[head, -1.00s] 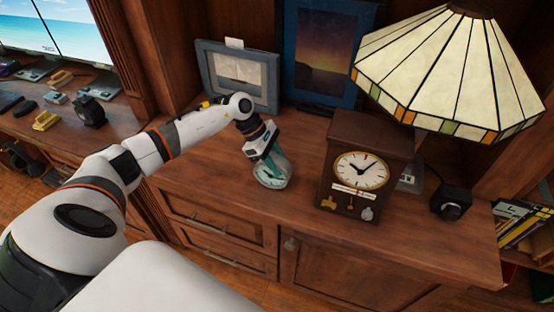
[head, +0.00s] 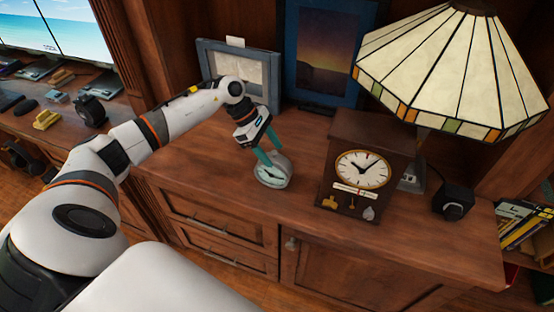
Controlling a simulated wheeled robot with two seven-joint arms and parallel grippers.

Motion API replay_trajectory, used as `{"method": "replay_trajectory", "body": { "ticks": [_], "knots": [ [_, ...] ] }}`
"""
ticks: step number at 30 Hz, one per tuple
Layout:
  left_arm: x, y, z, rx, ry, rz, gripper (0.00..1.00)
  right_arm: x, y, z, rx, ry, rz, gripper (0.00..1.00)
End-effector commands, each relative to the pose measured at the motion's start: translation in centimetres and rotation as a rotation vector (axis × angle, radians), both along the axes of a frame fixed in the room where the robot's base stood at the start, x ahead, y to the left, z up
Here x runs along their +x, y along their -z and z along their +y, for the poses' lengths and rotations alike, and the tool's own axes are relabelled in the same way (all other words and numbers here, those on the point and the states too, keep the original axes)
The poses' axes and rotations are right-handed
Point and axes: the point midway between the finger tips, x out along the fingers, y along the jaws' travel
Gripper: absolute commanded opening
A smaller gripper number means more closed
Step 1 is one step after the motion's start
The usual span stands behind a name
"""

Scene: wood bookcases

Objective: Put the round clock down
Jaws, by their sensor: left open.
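The round clock (head: 273,172) is a small, pale, silvery clock with a light face. It rests on the wooden cabinet top (head: 215,165), left of the dark mantel clock. My left gripper (head: 271,158) is just above and behind it, its teal fingers pointing down and apart. The fingertips are close to the clock's upper edge; whether they still touch it I cannot tell. My right gripper is not in view.
A dark wooden mantel clock (head: 361,170) stands to the right. Behind it are a stained-glass lamp (head: 450,75) and a small black object (head: 454,202). Framed pictures (head: 322,55) lean at the back. The cabinet top in front of the round clock is clear.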

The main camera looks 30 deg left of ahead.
Motion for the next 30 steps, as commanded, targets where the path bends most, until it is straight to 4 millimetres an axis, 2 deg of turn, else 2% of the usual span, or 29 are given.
{"method": "replay_trajectory", "body": {
  "ticks": [6,12,18,30],
  "knots": [
    [-0.5,-3.9,2.5,0.002,-0.002,-0.003,0.60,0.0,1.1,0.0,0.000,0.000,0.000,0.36],
    [-0.9,-6.1,3.8,0.000,-0.001,0.000,0.60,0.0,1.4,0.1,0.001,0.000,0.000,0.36],
    [-1.0,-6.6,4.1,-0.001,-0.001,0.000,0.60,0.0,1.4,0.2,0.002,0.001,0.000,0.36],
    [-1.0,-6.6,4.1,0.000,0.000,0.000,0.60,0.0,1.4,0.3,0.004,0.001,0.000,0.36]
  ]
}}
